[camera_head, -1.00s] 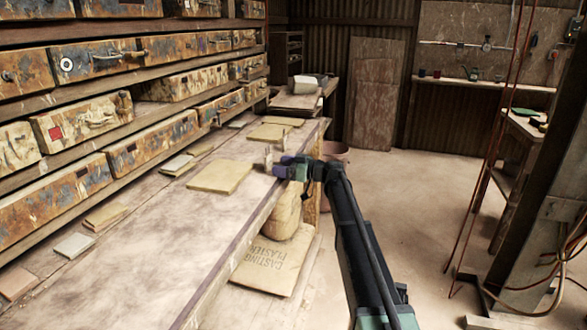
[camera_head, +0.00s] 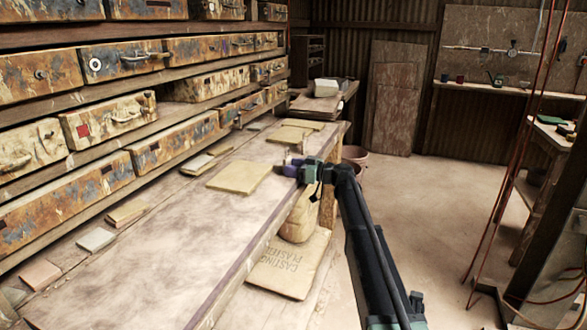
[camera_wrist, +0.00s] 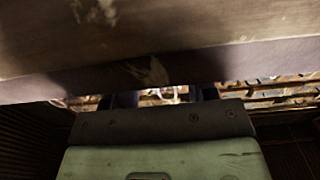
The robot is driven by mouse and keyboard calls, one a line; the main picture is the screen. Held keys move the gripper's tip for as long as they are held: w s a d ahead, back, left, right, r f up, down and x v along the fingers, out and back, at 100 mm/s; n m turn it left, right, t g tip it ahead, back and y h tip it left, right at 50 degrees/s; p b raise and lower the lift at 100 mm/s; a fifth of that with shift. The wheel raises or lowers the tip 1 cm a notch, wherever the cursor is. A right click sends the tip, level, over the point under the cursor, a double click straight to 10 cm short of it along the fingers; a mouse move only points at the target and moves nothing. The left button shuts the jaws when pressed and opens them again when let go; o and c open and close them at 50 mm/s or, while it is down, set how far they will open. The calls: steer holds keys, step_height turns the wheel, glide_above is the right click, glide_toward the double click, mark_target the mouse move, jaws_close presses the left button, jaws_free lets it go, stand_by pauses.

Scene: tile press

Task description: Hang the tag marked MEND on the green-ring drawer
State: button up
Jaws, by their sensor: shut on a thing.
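My gripper (camera_head: 289,169) is at the bench's right edge, near its far end. It is shut on a small pale piece (camera_head: 285,159), tiny in the head view; no writing on it can be read. The fingers (camera_wrist: 125,99) are mostly hidden in the wrist view behind a blurred brown surface. Rows of rusty drawers (camera_head: 175,88) fill the rack on the left. I cannot make out a green ring, and several drawer marks are too small to tell.
The long bench (camera_head: 150,255) runs below the rack, with flat tiles such as a tan one (camera_head: 239,178) on it. A pink bucket (camera_head: 355,155) stands behind my gripper. The floor to the right is open.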

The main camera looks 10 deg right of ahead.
steer(key=shift+r, duration=0.1)
stand_by(0.3)
step_height(320, 180, up, 5)
steer(key=p, duration=0.5)
stand_by(0.9)
